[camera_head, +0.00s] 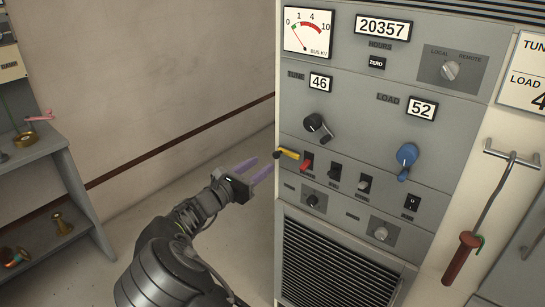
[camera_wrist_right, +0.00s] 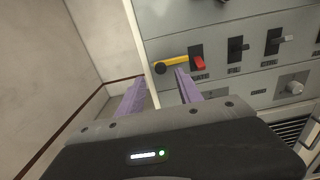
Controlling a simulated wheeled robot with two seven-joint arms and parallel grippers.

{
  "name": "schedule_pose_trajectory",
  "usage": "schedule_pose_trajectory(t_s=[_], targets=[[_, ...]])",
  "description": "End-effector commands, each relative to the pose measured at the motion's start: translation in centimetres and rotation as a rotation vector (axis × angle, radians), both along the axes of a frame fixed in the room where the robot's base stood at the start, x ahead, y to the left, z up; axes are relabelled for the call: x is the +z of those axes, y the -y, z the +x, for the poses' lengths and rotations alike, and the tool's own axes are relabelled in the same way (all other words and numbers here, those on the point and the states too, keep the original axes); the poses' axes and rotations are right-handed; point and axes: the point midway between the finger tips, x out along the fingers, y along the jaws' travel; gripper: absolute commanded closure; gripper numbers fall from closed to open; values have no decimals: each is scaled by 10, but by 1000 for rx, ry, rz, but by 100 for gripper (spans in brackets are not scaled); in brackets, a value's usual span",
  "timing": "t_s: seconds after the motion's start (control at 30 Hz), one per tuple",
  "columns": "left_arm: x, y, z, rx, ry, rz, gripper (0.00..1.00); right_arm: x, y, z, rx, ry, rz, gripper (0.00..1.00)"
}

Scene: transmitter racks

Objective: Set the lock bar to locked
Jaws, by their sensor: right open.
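The lock bar (camera_head: 288,153) is a short yellow bar with a dark round end, at the left edge of the grey rack panel. It lies roughly level, its yellow end close to the red switch lever (camera_head: 306,166). In the right wrist view the lock bar (camera_wrist_right: 174,64) shows just beyond the fingertips, with the red lever (camera_wrist_right: 199,63) to its right. I cannot tell whether the bar overlaps that switch. My right gripper (camera_head: 258,169) is open and empty, with its purple fingers left of the bar; it also shows in the wrist view (camera_wrist_right: 160,78). My left gripper is out of view.
The panel carries a black knob (camera_head: 318,126), a blue knob (camera_head: 406,160) and several small switches. A hook rod with a red-brown handle (camera_head: 462,257) hangs at the right. Grey shelves (camera_head: 62,160) stand at the left. The floor between shelves and rack is clear.

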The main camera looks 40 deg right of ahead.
Motion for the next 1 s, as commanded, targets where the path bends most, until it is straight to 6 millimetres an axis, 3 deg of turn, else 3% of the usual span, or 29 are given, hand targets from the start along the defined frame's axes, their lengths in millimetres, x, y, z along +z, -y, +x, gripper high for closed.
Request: schedule_pose_trajectory(t_s=[0.43, 0.77, 1.0], targets=[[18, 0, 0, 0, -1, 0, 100, 1, 60, 17, 0, -2, -2, 58], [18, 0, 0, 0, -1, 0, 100, 0, 64, 19, 1, -1, -1, 58], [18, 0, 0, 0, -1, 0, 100, 0, 64, 19, 1, -1, -1, 77]])
